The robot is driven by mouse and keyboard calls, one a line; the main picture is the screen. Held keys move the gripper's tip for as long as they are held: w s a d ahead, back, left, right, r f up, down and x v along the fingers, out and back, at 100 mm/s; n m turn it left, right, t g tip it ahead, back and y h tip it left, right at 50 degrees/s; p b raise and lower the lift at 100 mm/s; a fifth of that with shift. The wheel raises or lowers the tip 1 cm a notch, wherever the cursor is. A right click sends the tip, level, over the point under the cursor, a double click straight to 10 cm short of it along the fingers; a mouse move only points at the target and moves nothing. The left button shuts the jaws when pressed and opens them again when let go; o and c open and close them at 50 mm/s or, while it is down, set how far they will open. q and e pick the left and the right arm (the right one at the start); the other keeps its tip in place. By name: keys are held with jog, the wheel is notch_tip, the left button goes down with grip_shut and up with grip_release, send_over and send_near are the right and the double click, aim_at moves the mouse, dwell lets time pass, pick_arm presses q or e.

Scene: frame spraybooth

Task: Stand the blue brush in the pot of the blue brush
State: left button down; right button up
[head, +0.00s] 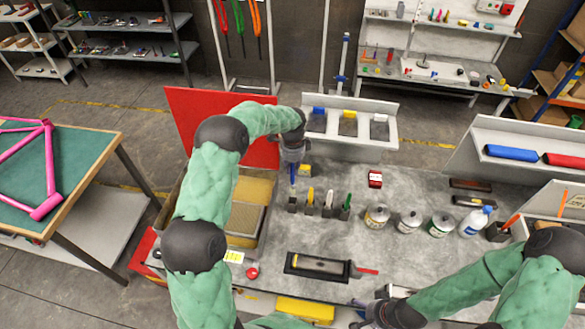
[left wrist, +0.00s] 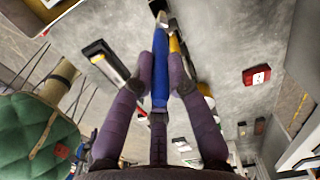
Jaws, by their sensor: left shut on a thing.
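My left gripper (head: 293,163) is shut on the blue brush (head: 293,176) and holds it upright, pointing down. In the left wrist view the blue brush (left wrist: 160,80) lies between the purple fingers. In the head view its lower end hangs just above the leftmost small dark pot (head: 292,206), at the left end of a row; whether it enters the pot's mouth I cannot tell. The other pots hold an orange brush (head: 310,196), a yellow-white brush (head: 329,199) and a green brush (head: 347,201). My right gripper (head: 372,312) is low at the front edge; its fingers are unclear.
Several cans (head: 376,216) and a white spray bottle (head: 475,221) stand right of the pots. A black tray (head: 318,267) lies in front. A red box (head: 375,179) sits behind. A red panel (head: 180,120) rises at the left.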

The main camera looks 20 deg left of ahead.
aim_at(292, 184)
pick_arm(q)
jog(key=shift+f+b, duration=1.15)
jog(key=shift+f, duration=1.55)
jog(key=shift+f+b, duration=1.65)
jog(key=shift+f, duration=0.5)
jog(key=shift+f+b, duration=0.75)
jog(key=shift+f, duration=0.25)
jog(key=c, duration=1.1)
grip_release()
notch_tip(292, 184, up, 12)
jog(key=shift+f, duration=0.1)
